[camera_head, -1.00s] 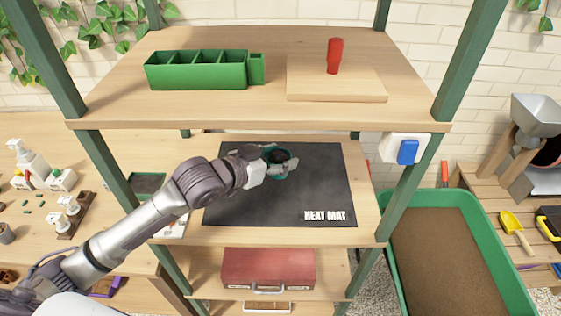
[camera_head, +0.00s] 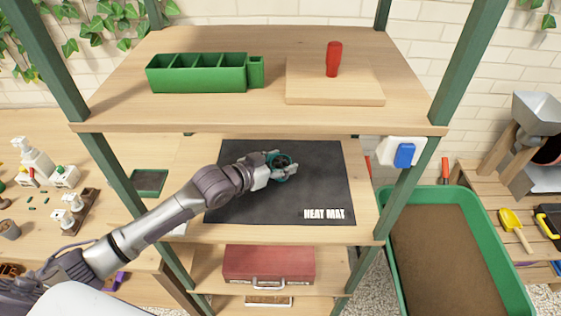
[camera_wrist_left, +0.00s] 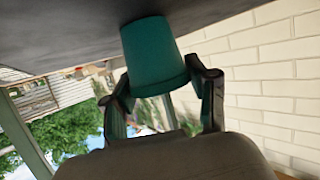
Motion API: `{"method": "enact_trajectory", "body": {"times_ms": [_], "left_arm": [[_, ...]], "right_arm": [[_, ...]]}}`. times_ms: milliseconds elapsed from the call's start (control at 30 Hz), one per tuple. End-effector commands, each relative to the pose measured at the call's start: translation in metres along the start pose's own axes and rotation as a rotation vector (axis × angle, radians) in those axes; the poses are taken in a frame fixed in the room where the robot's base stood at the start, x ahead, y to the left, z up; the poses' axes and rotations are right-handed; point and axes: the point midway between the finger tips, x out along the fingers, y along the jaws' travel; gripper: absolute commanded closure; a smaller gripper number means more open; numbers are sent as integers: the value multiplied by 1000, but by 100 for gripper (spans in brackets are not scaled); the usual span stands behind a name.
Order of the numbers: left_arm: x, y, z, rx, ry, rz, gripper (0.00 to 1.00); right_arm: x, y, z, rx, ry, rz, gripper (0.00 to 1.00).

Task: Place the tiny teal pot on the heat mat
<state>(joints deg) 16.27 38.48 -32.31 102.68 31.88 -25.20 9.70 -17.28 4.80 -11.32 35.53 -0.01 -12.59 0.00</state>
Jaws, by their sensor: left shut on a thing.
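The tiny teal pot (camera_head: 281,172) is over the middle of the black heat mat (camera_head: 325,180) on the middle shelf, with dark content showing at its top. My left gripper (camera_head: 284,168) reaches in from the left and is shut on the pot, one finger on each side. In the left wrist view the teal pot (camera_wrist_left: 154,58) sits between the two fingers (camera_wrist_left: 165,90), its narrower end at the dark surface of the mat (camera_wrist_left: 80,35). The pot appears to touch the mat or be very close to it; I cannot tell which. My right gripper is out of view.
Green posts (camera_head: 110,172) flank the shelf. A red toolbox (camera_head: 268,263) is below. Most of the mat is bare.

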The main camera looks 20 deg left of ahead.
Motion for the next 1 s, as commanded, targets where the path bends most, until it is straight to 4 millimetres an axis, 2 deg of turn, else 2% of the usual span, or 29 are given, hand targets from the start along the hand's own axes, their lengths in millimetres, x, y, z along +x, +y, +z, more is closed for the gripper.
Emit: {"method": "enact_trajectory", "body": {"times_ms": [33,67,200,533,633,767,1000], "left_arm": [[1,0,2,0,0,0,80],[1,0,2,0,0,0,39],[1,0,2,0,-1,0,17],[0,0,0,0,0,0,17],[-6,0,0,1,-2,0,17],[-28,0,2,3,-2,0,17],[-81,0,3,3,-5,-1,17]], "right_arm": [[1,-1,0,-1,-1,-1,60],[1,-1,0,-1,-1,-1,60],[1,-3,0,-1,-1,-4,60],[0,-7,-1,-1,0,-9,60],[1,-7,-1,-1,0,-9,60],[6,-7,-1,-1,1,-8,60],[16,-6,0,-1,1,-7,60]]}}
